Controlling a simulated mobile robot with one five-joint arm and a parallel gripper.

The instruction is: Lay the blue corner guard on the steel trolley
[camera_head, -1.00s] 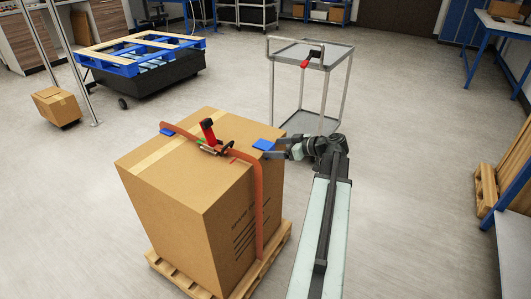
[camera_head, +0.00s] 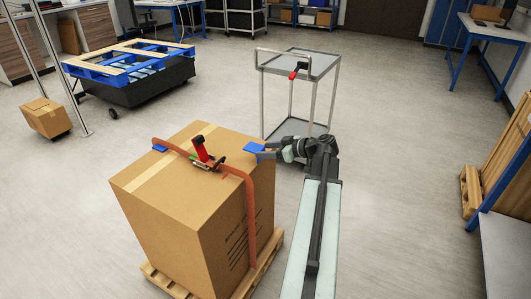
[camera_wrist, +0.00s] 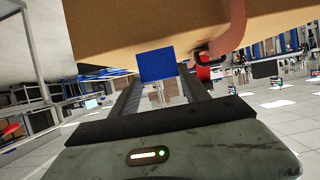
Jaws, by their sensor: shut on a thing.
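The blue corner guard (camera_head: 254,148) is at the right top edge of the large strapped carton (camera_head: 175,180). My gripper (camera_head: 263,152) is shut on it from the right. In the wrist view the guard (camera_wrist: 157,65) shows between the ends of my two fingers, with the carton (camera_wrist: 110,35) behind it. The guard seems slightly clear of the carton's top, but contact is hard to judge. The steel trolley (camera_head: 311,62) stands behind the carton, beyond my gripper, with a grey top shelf, a lower shelf and a push handle.
A red-handled tool (camera_head: 299,70) lies on the trolley's top near its front left. An orange strap (camera_head: 237,171) with a red tensioner (camera_head: 203,150) crosses the carton; another blue guard (camera_head: 159,148) sits under it. The carton stands on a wooden pallet (camera_head: 262,268). Floor right of the trolley is clear.

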